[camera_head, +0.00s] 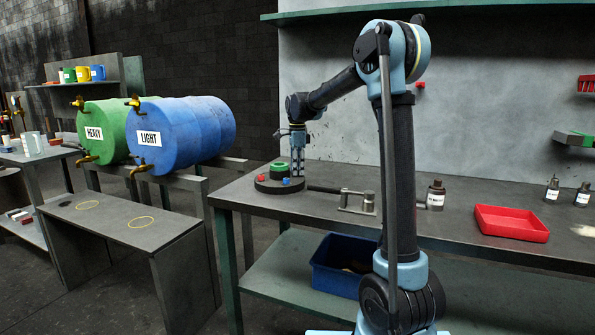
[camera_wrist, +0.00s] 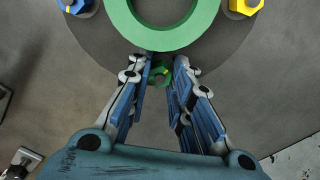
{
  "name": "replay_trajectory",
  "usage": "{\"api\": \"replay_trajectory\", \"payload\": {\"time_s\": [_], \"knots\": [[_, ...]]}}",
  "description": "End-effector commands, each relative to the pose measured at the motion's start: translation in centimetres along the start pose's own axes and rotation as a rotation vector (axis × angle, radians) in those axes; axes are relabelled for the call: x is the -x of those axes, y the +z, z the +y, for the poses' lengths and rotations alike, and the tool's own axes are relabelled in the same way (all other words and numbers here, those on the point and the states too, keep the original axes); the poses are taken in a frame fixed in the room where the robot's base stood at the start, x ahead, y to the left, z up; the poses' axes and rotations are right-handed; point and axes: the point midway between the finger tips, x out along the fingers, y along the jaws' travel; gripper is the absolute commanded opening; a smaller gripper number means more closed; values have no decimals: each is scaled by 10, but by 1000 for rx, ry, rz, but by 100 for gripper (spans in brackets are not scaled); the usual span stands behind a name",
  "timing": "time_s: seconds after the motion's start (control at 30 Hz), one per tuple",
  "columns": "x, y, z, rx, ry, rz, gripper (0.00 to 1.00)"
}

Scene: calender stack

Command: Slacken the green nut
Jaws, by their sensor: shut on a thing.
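The small green nut (camera_wrist: 160,78) sits on the dark round base, between my fingertips in the wrist view. My gripper (camera_wrist: 161,72) points down and is shut on this nut, with a finger on either side. A larger green ring (camera_wrist: 165,43) lies beside it on the same base; it also shows in the head view (camera_head: 279,167). In the head view my gripper (camera_head: 298,171) is at the right of the dark round base (camera_head: 275,189), and I cannot make out the green nut there.
A blue nut (camera_wrist: 76,5) and a yellow nut (camera_wrist: 244,5) sit around the ring. A metal fixture (camera_head: 357,202), a dark bottle (camera_head: 436,195) and a red tray (camera_head: 510,223) stand to the right on the bench.

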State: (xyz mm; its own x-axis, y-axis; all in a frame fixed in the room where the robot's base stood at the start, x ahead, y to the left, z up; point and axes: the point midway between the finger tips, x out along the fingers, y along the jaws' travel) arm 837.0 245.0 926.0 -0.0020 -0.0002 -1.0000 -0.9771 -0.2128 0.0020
Motion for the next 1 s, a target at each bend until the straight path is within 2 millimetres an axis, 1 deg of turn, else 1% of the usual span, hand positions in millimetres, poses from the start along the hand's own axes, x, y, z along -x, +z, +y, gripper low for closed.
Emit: {"api": "replay_trajectory", "payload": {"time_s": [1.0], "knots": [[1, -2, -3, 26, -6, 2, 0]]}}
